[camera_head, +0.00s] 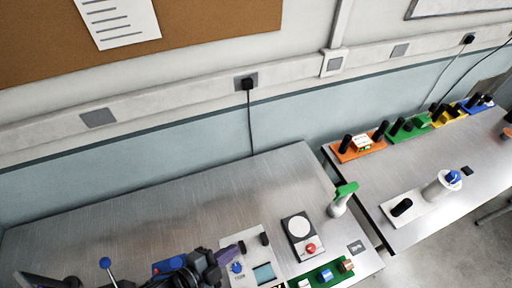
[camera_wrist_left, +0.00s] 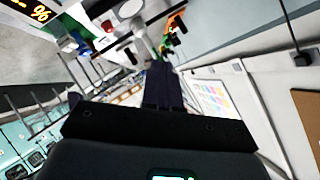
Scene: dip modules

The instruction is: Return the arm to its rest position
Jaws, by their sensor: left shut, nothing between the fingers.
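My left gripper (camera_head: 207,264) shows at the bottom of the head view, dark and partly cut off by the frame edge. It is over the front part of the near metal table (camera_head: 180,215). In the left wrist view its dark fingers (camera_wrist_left: 162,85) are together with nothing held between them. A white plate (camera_head: 240,240) with a blue knob, a dark block and a teal pad lies just right of the gripper. I cannot tell the exact gap between them. My right gripper is not in view.
A scale-like device (camera_head: 299,228) with a red knob, a green-topped white bottle (camera_head: 342,198) and a green rack (camera_head: 325,276) stand right of the gripper. A second table (camera_head: 430,215) holds coloured modules (camera_head: 360,146). The near table's back left is clear.

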